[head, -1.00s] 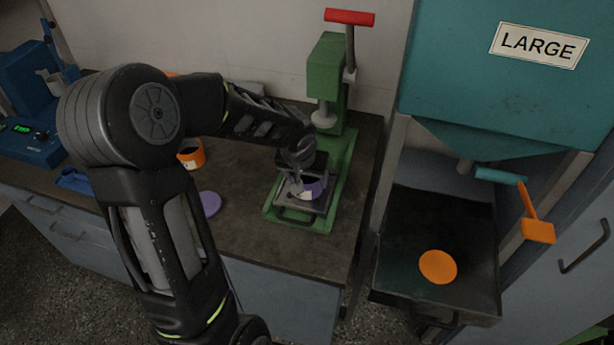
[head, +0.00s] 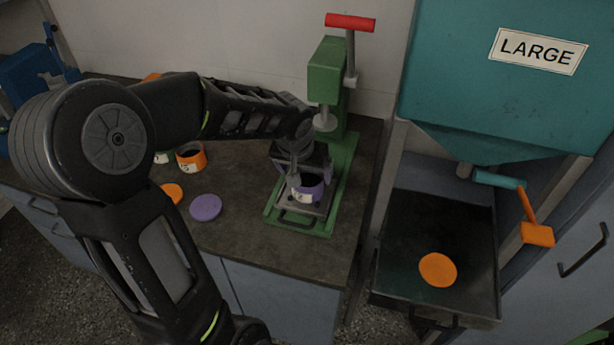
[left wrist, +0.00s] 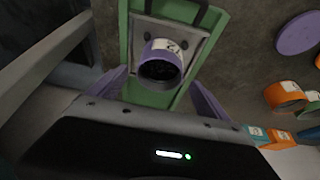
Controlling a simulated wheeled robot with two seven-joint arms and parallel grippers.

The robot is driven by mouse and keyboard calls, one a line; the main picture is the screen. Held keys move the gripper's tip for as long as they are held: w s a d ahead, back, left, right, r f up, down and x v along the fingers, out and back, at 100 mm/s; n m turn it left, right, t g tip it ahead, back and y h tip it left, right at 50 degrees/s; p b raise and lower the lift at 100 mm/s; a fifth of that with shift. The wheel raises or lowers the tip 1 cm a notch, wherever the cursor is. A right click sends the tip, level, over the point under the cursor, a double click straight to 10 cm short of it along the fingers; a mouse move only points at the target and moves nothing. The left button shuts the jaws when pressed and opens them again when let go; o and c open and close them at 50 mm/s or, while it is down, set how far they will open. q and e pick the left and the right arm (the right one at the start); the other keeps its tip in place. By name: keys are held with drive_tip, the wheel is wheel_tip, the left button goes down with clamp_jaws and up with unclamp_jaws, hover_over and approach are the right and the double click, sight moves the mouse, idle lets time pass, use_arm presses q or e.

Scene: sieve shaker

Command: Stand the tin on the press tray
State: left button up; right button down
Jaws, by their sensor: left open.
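The purple tin (head: 307,188) with a white label stands on the grey press tray (head: 290,208) of the green press. In the left wrist view the tin (left wrist: 161,62) shows its dark open top, and the tray (left wrist: 196,42) lies under it. My left gripper (head: 303,168) is open at the tin's far side in the head view. In the left wrist view its two fingers (left wrist: 158,92) are spread wide, with a gap to the tin on both sides. The gripper hides part of the tin in the head view. My right gripper is out of view.
The press's green column (head: 326,80) and red-handled lever (head: 350,22) rise behind. A hopper marked LARGE (head: 480,90) hangs at right above a dark tray (head: 400,282).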

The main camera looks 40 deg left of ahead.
use_arm(q)
drive_tip(key=v, duration=0.6)
drive_tip(key=shift+r, duration=0.15)
drive_tip(key=shift+s, duration=0.1)
